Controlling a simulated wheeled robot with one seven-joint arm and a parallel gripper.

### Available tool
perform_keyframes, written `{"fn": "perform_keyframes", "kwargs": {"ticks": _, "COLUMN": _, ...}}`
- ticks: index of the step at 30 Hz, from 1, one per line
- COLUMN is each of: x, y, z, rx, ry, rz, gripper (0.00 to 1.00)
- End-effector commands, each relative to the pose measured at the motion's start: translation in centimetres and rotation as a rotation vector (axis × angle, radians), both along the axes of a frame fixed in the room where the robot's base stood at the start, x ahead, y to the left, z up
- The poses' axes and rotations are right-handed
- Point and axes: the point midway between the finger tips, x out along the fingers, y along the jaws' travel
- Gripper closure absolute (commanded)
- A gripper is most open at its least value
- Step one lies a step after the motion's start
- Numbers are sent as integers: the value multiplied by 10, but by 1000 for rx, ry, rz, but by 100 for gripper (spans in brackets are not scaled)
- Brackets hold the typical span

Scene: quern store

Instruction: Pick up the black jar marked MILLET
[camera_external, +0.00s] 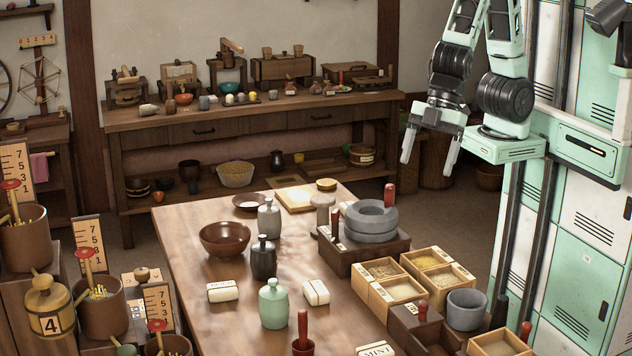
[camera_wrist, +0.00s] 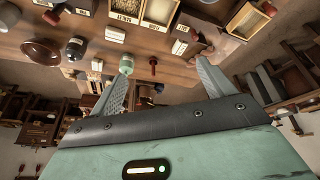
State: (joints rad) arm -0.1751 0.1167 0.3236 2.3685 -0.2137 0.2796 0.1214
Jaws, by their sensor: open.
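A black jar (camera_external: 263,258) with a knobbed lid stands upright on the middle table (camera_external: 185,262), between a grey jar (camera_external: 269,217) behind it and a pale green jar (camera_external: 274,304) in front. I cannot read a label on it. It looks like the dark jar (camera_wrist: 75,48) in the wrist view, left of the green jar (camera_wrist: 126,63). My gripper (camera_external: 429,155) is open and empty, fingers pointing down, high up and well to the right of the jar. Its fingers also show in the wrist view (camera_wrist: 162,70).
A brown bowl (camera_external: 224,239) stands left of the black jar, and white labelled blocks (camera_external: 222,291) lie near the green jar. A stone quern (camera_external: 371,222) on a wooden base and grain boxes (camera_external: 397,291) fill the table's right side.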

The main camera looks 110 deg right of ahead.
Motion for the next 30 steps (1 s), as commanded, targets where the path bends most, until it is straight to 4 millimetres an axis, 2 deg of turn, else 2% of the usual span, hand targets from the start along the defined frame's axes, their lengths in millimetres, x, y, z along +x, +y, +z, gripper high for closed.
{"fn": "perform_keyframes", "kwargs": {"ticks": 1, "x": 53, "y": -16, "z": -40, "rx": 39, "ry": -80, "rz": -40, "gripper": 19}}
{"fn": "perform_keyframes", "kwargs": {"ticks": 3, "x": 116, "y": -40, "z": -62, "rx": 95, "ry": -201, "rz": -67, "gripper": 19}}
{"fn": "perform_keyframes", "kwargs": {"ticks": 5, "x": 164, "y": -64, "z": -81, "rx": 146, "ry": -299, "rz": -78, "gripper": 19}}
{"fn": "perform_keyframes", "kwargs": {"ticks": 6, "x": 192, "y": -84, "z": -95, "rx": 180, "ry": -359, "rz": -82, "gripper": 19}}
{"fn": "perform_keyframes", "kwargs": {"ticks": 9, "x": 245, "y": -134, "z": -129, "rx": 266, "ry": -487, "rz": -72, "gripper": 19}}
{"fn": "perform_keyframes", "kwargs": {"ticks": 10, "x": 255, "y": -148, "z": -138, "rx": 290, "ry": -517, "rz": -64, "gripper": 19}}
{"fn": "perform_keyframes", "kwargs": {"ticks": 12, "x": 272, "y": -179, "z": -158, "rx": 343, "ry": -572, "rz": -45, "gripper": 19}}
{"fn": "perform_keyframes", "kwargs": {"ticks": 15, "x": 283, "y": -211, "z": -180, "rx": 403, "ry": -620, "rz": -15, "gripper": 19}}
{"fn": "perform_keyframes", "kwargs": {"ticks": 18, "x": 285, "y": -229, "z": -191, "rx": 440, "ry": -642, "rz": 9, "gripper": 19}}
{"fn": "perform_keyframes", "kwargs": {"ticks": 21, "x": 285, "y": -235, "z": -198, "rx": 456, "ry": -650, "rz": 19, "gripper": 19}}
{"fn": "perform_keyframes", "kwargs": {"ticks": 30, "x": 285, "y": -234, "z": -229, "rx": 457, "ry": -649, "rz": 20, "gripper": 19}}
